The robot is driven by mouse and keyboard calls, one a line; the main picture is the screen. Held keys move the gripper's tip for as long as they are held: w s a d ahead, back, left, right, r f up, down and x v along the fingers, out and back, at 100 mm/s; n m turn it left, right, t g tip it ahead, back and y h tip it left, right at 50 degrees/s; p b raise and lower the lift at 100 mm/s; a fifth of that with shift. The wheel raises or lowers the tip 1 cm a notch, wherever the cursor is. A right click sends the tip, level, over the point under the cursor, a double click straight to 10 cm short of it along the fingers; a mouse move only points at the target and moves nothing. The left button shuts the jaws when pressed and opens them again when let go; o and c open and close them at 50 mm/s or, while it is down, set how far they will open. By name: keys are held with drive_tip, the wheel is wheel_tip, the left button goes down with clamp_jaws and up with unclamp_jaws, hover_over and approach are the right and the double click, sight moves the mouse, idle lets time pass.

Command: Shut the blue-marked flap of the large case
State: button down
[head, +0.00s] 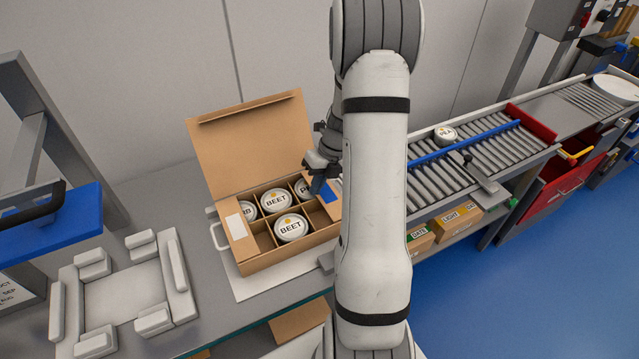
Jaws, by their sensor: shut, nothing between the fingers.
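The large cardboard case (262,262) stands on the bench with its big back lid (250,140) raised. Its blue-marked flap (328,193) is at the right end, partly hidden behind my arm; it looks folded inward, but I cannot tell if it lies fully flat. The white-marked flap (236,228) at the left end lies inward over the edge of the left compartments. Labelled white tubs (291,227) sit in some compartments. My gripper (317,188) is shut and empty, pointing down at the blue-marked flap's inner edge; I cannot tell whether it touches.
A white sheet (250,289) lies under the case. A grey fixture with padded blocks (112,292) stands at left, beside a blue tray (50,232). A roller conveyor (450,172) with a blue rail and one tub (446,134) runs at right.

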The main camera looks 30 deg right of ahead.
wheel_tip(320, 180, up, 14)
drive_tip(key=p, duration=0.1)
drive_tip(key=shift+p, duration=0.3)
drive_tip(key=s+a+r+m+t+h+b, duration=0.1)
drive_tip(key=s+a+m, duration=0.7)
drive_tip(key=m, duration=0.9)
drive_tip(key=s+a+r+m+t+h+b, duration=0.2)
drive_tip(key=s+a+m, duration=0.5)
drive_tip(key=m, duration=1.1)
drive_tip(key=s+r+h+b, duration=0.1)
drive_tip(key=s+b, duration=0.1)
drive_tip(key=s, duration=0.1)
drive_tip(key=shift+s+a+r, duration=0.2)
drive_tip(key=shift+s+a, duration=0.05)
drive_tip(key=shift+a, duration=0.1)
drive_tip(key=shift+m, duration=0.3)
